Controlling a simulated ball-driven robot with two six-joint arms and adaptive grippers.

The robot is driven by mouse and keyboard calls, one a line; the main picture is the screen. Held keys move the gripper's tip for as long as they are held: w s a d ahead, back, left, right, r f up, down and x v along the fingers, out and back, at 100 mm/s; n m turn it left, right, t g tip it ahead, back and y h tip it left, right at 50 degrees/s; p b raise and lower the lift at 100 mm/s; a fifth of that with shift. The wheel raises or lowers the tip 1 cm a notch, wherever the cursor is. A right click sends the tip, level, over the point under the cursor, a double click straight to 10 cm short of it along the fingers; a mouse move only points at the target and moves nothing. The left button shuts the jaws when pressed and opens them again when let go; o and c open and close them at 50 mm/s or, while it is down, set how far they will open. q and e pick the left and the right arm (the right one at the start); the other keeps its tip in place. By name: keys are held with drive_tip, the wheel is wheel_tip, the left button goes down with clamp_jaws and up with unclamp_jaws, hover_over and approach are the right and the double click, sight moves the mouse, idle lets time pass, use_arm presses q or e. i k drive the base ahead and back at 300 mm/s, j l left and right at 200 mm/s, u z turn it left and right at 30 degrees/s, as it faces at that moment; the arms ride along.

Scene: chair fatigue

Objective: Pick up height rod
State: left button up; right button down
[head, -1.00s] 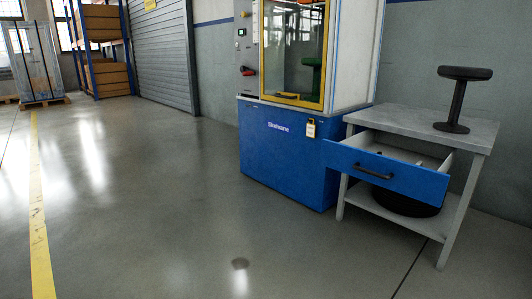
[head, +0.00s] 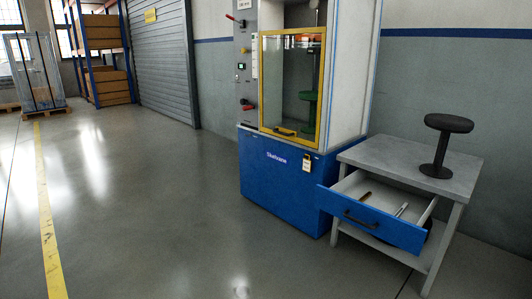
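A blue-fronted drawer (head: 370,222) stands pulled open from the grey worktable (head: 425,172). Inside it lie a small brown thin piece (head: 366,196) and a pale thin piece (head: 401,209). Either could be the height rod; they are too small to tell which. Neither of my grippers shows in the head view.
A black armrest-like pad on a post (head: 449,143) stands on the tabletop. The blue test machine (head: 285,170), with a yellow-framed window (head: 290,85), stands left of the table. Open floor (head: 150,210) lies to the left. A shelving rack (head: 103,60) is far back.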

sight(404, 207)
drive_tip(key=i+l, duration=0.3)
drive_tip(key=l, duration=0.2)
drive_tip(key=i+l, duration=0.25)
drive_tip(key=l, duration=0.2)
drive_tip(key=i+l+z, duration=0.1)
drive_tip(key=i+l, duration=0.2)
drive_tip(key=l, duration=0.2)
drive_tip(key=i+l, duration=0.3)
drive_tip(key=l, duration=0.15)
drive_tip(key=i+l, duration=0.25)
drive_tip(key=l, duration=0.2)
